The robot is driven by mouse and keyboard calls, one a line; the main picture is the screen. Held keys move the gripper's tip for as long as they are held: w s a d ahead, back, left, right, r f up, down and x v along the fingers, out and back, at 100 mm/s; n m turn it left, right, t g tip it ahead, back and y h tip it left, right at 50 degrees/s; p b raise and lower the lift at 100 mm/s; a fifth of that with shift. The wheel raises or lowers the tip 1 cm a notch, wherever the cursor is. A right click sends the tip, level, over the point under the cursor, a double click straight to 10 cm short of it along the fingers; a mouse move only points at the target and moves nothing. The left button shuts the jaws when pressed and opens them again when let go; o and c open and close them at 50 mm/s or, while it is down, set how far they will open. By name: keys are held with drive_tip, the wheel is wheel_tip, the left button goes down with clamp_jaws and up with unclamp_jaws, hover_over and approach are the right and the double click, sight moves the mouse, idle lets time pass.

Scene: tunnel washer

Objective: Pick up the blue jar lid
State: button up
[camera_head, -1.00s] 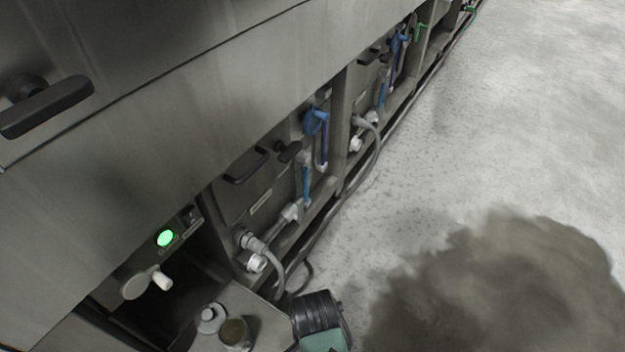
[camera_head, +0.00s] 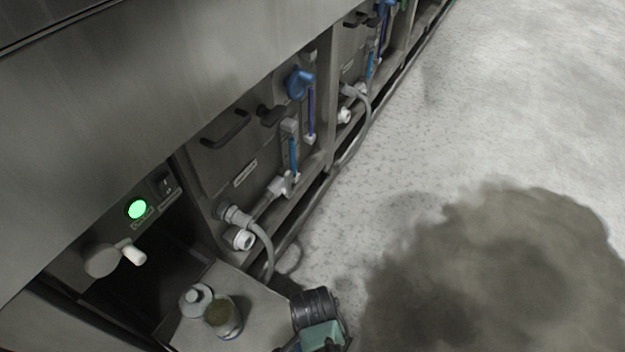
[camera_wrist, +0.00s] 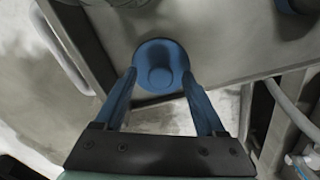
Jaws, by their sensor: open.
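The blue jar lid (camera_wrist: 160,58), a round disc with a raised knob in its middle, lies on a grey metal surface in the wrist view. My gripper (camera_wrist: 159,74) is open, with one blue finger on each side of the lid's near part. I cannot tell whether the fingers touch it or are still above it. In the head view, a pale grey knobbed disc (camera_head: 196,299) sits on a metal ledge; I cannot tell whether it is the same lid. My arm's end shows at the bottom there, but its fingertips are not visible.
A short jar (camera_head: 223,317) stands beside the grey disc on the metal ledge (camera_head: 262,305). A white-tipped valve (camera_head: 115,258) and a lit green button (camera_head: 137,209) are on the machine at left. Pipes and a hose (camera_head: 262,250) run behind. Open floor lies right.

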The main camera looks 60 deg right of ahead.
clamp_jaws()
idle(0.3)
drive_tip(key=shift+r, duration=0.1)
